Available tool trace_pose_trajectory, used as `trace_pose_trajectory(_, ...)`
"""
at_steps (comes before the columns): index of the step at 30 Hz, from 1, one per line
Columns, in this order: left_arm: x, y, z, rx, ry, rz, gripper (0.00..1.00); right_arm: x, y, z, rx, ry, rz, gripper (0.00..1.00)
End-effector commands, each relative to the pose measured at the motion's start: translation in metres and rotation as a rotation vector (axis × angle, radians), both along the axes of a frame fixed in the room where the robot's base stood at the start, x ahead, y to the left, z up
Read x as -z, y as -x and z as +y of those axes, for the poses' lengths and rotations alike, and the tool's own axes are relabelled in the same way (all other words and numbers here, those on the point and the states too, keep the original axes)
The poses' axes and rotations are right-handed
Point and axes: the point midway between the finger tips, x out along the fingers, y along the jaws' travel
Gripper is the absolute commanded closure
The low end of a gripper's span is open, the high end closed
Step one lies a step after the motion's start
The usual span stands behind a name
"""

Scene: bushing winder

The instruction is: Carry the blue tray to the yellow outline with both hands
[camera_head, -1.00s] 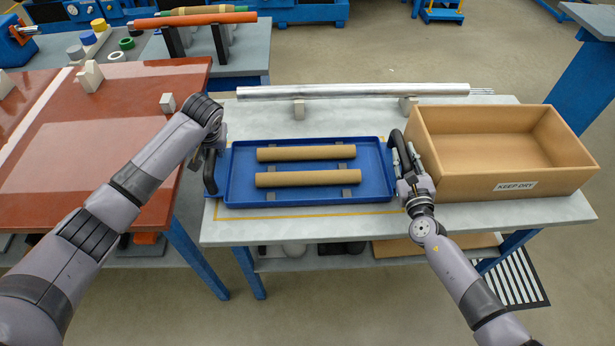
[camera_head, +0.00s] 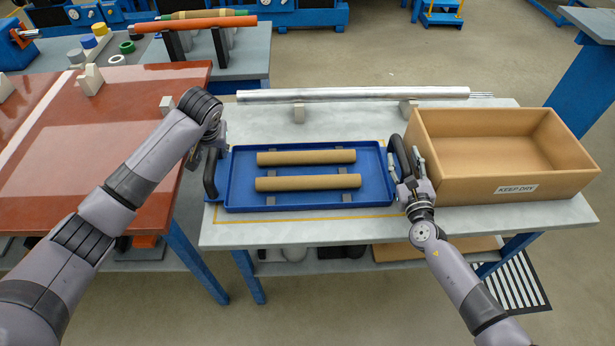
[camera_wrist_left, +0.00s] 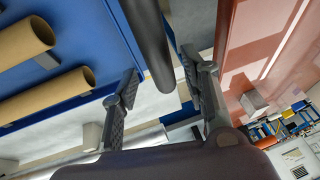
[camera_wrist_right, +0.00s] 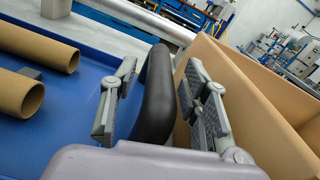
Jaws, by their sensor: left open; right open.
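The blue tray (camera_head: 240,200) sits level on the light grey table, carrying two brown tubes (camera_head: 306,157) (camera_head: 308,182). The yellow outline (camera_head: 300,217) shows along the tray's front edge; much of the rest is hidden by the tray. My left gripper (camera_head: 212,155) is at the tray's left black handle (camera_head: 209,173). In the left wrist view, its open fingers (camera_wrist_left: 165,98) stand on either side of the handle (camera_wrist_left: 150,40), with gaps. My right gripper (camera_head: 407,172) is at the right handle (camera_head: 400,158). In the right wrist view, its open fingers (camera_wrist_right: 158,105) straddle the handle (camera_wrist_right: 157,85), apart from it.
An open cardboard box (camera_head: 500,165) marked KEEP DRY stands close to the right of my right gripper. A long metal rod (camera_head: 350,95) on grey supports lies behind the tray. A red-brown table (camera_head: 90,150) stands to the left. The grey table has bare room behind the tray.

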Motion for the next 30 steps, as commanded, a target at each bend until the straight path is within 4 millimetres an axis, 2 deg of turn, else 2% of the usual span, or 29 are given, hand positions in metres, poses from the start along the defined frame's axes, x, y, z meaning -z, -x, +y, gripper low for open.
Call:
trace_pose_trajectory(3,-0.026,0.009,-0.006,0.001,0.0,-0.005,0.58,0.0,0.0,0.0,0.0,0.0,0.0,0.58)
trace_pose_trajectory(9,-0.058,0.022,-0.014,0.0,0.001,-0.003,0.58,0.0,0.0,0.0,0.0,0.0,0.0,0.58)
trace_pose_trajectory(17,-0.074,0.029,-0.018,-0.001,0.0,0.0,0.58,0.001,0.006,-0.001,0.0,0.0,0.002,0.58)
trace_pose_trajectory(20,-0.074,0.029,-0.017,-0.001,0.0,0.0,0.58,0.002,0.019,-0.003,0.001,-0.001,0.003,0.58)
trace_pose_trajectory(30,-0.074,0.029,-0.017,-0.001,0.0,0.0,0.58,0.002,0.09,-0.009,-0.001,0.001,0.003,0.58)
